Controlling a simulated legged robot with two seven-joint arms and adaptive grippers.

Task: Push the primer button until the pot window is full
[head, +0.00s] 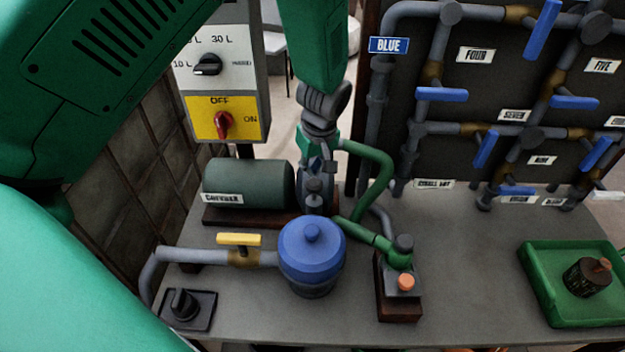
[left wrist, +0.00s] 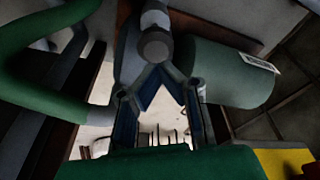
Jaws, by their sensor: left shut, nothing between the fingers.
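An orange button (head: 405,282) sits on a small block on the bench, right of the blue-lidded pot (head: 312,250). I take it for the primer button, but no label shows. No window or fill level can be made out on the pot. My left gripper (head: 315,172) points down behind the pot, by the pump end of the green motor (head: 248,184), apart from the orange button. It is shut and empty. In the left wrist view its fingers (left wrist: 157,72) meet close to a round grey fitting (left wrist: 154,45); contact cannot be told. My right gripper is not in view.
Green pipe (head: 382,172) curves right of my left gripper. A yellow-handled valve (head: 238,239) is left of the pot. A switch box (head: 222,118) stands behind, a blue-valve pipe panel (head: 500,100) back right. A green tray (head: 545,308) lies right; bench between it and the button is clear.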

